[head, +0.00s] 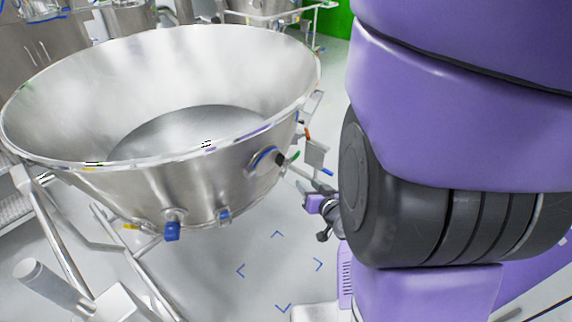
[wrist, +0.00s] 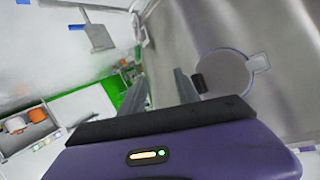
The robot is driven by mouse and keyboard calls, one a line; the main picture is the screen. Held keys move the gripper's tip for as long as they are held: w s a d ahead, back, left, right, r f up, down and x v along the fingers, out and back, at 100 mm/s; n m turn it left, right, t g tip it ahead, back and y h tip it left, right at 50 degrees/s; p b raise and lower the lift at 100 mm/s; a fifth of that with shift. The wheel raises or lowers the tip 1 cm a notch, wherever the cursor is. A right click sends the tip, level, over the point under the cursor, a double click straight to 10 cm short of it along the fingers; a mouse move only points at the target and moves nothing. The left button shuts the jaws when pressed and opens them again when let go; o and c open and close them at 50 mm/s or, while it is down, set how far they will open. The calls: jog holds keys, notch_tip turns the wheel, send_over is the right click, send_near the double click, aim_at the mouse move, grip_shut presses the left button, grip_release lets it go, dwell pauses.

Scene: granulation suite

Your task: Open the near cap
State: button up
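A large steel bowl (head: 160,185) stands on a tubular frame. A round cap (head: 264,160) with a blue rim and a dark knob sits on its right side wall. In the wrist view this round cap (wrist: 223,73) lies flat against the steel wall, with a small tab at its right and a black knob (wrist: 198,83) at its left edge. My gripper (wrist: 160,88) is open, with two grey fingers apart and nothing between them. The right finger is close to the knob in the picture; contact cannot be told. In the head view my gripper (head: 318,204) is small, right of the bowl, partly hidden by my arm.
Blue-ended fittings (head: 172,231) stick out under the bowl's front. A hanging plate (head: 316,152) and rods stand out at the bowl's right. Floor with blue corner marks (head: 280,268) is clear. Cabinets (head: 40,42) stand behind; a shelf with orange items (wrist: 35,115) shows in the wrist view.

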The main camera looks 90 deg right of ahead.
jog(key=s+d+r+n+t, duration=0.2)
jog(key=s+d, duration=0.1)
jog(key=s, duration=0.1)
jog(key=n+t, duration=0.6)
send_near(284, 161)
jog(key=x, duration=0.2)
jog(key=p+x, duration=0.1)
jog(key=x, duration=0.6)
jog(key=shift+a, duration=0.1)
grip_shut()
dwell(0.6)
